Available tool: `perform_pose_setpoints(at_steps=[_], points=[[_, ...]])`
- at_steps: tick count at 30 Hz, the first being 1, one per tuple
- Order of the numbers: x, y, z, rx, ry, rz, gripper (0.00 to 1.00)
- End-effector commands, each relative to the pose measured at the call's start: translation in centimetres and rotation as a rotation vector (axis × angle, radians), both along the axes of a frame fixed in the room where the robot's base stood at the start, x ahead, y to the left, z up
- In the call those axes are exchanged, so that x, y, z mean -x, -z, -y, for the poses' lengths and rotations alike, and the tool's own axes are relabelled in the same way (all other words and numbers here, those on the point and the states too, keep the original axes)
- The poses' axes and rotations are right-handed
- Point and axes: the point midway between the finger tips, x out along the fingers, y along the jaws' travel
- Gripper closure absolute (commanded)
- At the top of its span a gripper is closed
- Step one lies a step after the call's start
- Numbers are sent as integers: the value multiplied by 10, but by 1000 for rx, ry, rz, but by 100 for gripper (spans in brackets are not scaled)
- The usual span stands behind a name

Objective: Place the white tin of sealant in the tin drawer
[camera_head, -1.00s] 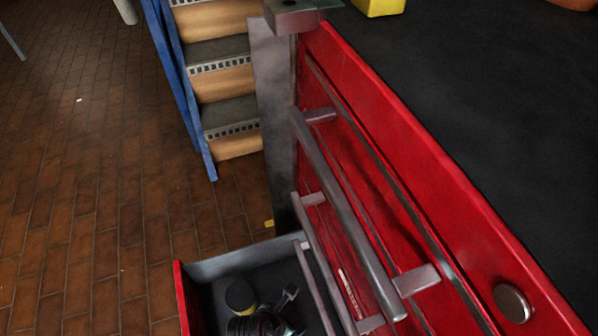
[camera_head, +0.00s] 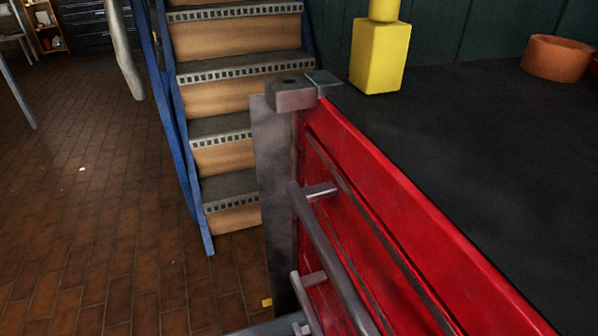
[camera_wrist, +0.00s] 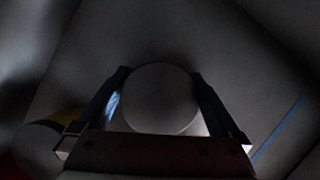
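The white tin of sealant (camera_wrist: 160,100) shows in the wrist view as a round, pale top, dim in shadow. My gripper (camera_wrist: 160,73) has a finger on either side of it and appears closed on its sides. A dark-topped tin with a yellow side (camera_wrist: 62,118) stands to the left, partly cut off. The open drawer shows in the head view only as a grey wall rim (camera_head: 268,328) at the bottom edge; its inside is out of frame. My gripper is not in the head view. The wrist view is too dark to tell whether the white tin touches the drawer floor.
The red cabinet (camera_head: 400,230) has bar handles (camera_head: 330,255) and a black top (camera_head: 440,130). A yellow block (camera_head: 378,55) and a terracotta pot (camera_head: 556,58) stand on it. A vise-like grey block (camera_head: 290,95) is at its corner. Stairs (camera_head: 222,155) rise beyond.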

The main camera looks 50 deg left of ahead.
Motion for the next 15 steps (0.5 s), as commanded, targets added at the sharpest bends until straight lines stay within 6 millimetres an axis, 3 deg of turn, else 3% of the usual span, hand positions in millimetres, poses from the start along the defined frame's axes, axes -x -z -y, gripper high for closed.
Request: perform_pose_setpoints(at_steps=[9, 15], points=[[5, -20, 1, 0, 0, 0, 0], [54, -17, 7, 4, -4, -4, 0]])
